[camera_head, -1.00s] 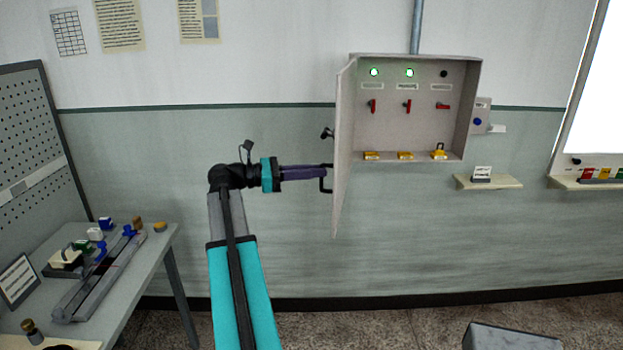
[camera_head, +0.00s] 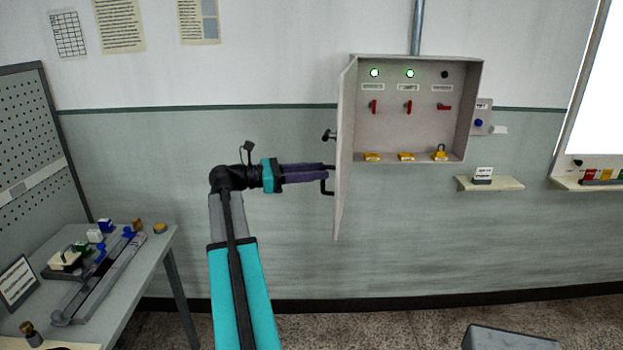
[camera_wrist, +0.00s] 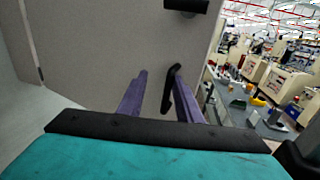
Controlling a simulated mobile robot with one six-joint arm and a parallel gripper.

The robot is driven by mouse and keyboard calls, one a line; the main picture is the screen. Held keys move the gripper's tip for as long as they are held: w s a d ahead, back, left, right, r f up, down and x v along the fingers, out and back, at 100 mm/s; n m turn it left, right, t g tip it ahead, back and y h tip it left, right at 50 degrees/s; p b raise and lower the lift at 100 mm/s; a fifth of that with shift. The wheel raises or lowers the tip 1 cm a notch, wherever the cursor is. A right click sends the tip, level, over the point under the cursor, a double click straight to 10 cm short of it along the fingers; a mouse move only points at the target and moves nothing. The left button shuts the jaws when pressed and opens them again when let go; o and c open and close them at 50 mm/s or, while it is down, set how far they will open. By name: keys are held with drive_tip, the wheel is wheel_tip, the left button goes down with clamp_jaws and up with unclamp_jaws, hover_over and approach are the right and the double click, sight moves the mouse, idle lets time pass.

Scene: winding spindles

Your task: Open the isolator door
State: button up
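The isolator door (camera_head: 346,140) stands swung out from the left side of the wall cabinet (camera_head: 470,110), seen nearly edge-on, with the cabinet's inside exposed. Its pale outer face (camera_wrist: 110,50) fills much of the wrist view. A black bar handle (camera_head: 328,182) is on that face; it also shows in the wrist view (camera_wrist: 169,90), close to the right finger. My gripper (camera_head: 322,171) is at the handle, left of the door. Its purple fingers (camera_wrist: 163,88) are spread apart, and I see no grip on the handle. Exact contact with the handle is unclear.
Inside the cabinet are red switches (camera_head: 408,107), green lamps and yellow tags. A black knob (camera_head: 328,135) sits on the door above the handle. A workbench (camera_head: 150,255) with parts stands at left. A small shelf (camera_head: 490,184) is right of the cabinet.

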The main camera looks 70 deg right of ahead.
drive_tip(key=shift+w+r, duration=0.15)
drive_tip(key=shift+r, duration=0.2)
drive_tip(key=b+v, duration=0.4)
drive_tip(key=v, duration=0.9)
drive_tip(key=shift+w+a+f, duration=0.15)
drive_tip(key=shift+a+f, duration=0.15)
drive_tip(key=shift+f, duration=0.1)
